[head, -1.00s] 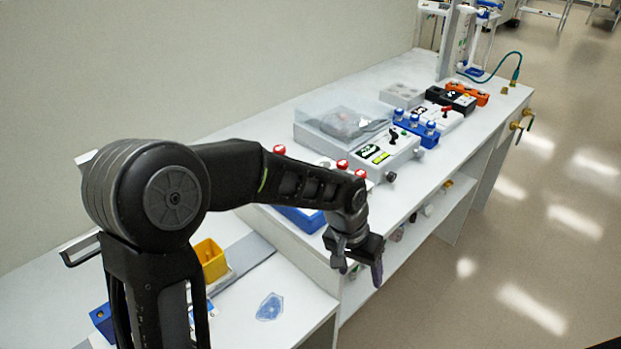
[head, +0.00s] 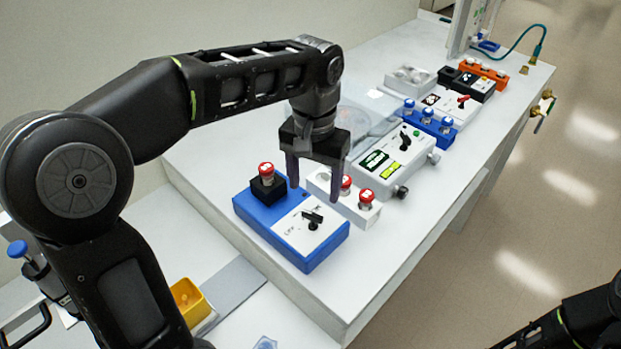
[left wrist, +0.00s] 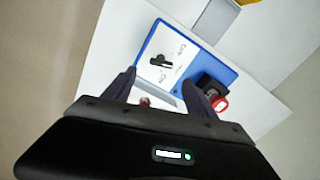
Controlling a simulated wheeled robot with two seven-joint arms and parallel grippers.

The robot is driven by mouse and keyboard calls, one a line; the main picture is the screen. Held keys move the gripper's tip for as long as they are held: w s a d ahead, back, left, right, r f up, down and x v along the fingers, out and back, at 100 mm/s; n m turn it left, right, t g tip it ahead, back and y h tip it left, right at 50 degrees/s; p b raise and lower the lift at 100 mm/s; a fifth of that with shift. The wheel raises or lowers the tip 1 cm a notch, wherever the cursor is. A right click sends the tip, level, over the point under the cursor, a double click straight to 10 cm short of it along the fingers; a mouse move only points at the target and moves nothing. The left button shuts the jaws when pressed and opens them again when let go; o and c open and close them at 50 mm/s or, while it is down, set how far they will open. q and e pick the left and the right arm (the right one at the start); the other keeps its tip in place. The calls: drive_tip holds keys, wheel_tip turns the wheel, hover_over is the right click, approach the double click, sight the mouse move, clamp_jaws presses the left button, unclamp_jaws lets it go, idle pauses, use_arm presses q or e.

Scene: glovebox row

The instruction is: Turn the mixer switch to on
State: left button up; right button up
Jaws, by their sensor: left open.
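A blue box (head: 270,212) with a white panel carries a black rotary switch (head: 312,220) and a red button on a black block (head: 267,179). The panel's lettering is too small to read surely, so I cannot confirm that this is the mixer switch. My left gripper (head: 314,190) is open and empty, pointing down above the back part of this box, apart from the switch. In the left wrist view the switch (left wrist: 161,63) lies beyond the open fingers (left wrist: 160,92), with the red button (left wrist: 220,104) by the right finger. My right gripper is out of view.
A white box with two red buttons (head: 367,213) stands close behind the blue box. Farther along are a grey box with a black switch (head: 405,140), a box with blue knobs (head: 427,122) and a red-handled switch (head: 463,100). A yellow bin (head: 187,299) sits lower left.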

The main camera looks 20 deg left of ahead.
sight(313, 213)
use_arm(q)
drive_tip(key=shift+a+r, duration=0.2)
drive_tip(key=shift+s+d+r, duration=0.1)
drive_tip(key=shift+s+d, duration=0.1)
drive_tip(key=shift+s, duration=0.05)
drive_tip(key=shift+w+a+f, duration=0.1)
drive_tip(key=shift+w+f, duration=0.05)
drive_tip(key=shift+f, duration=0.2)
drive_tip(key=shift+f+p, duration=0.45)
drive_tip(key=shift+f, duration=3.15)
drive_tip(key=shift+c, duration=0.5)
drive_tip(key=c, duration=1.3)
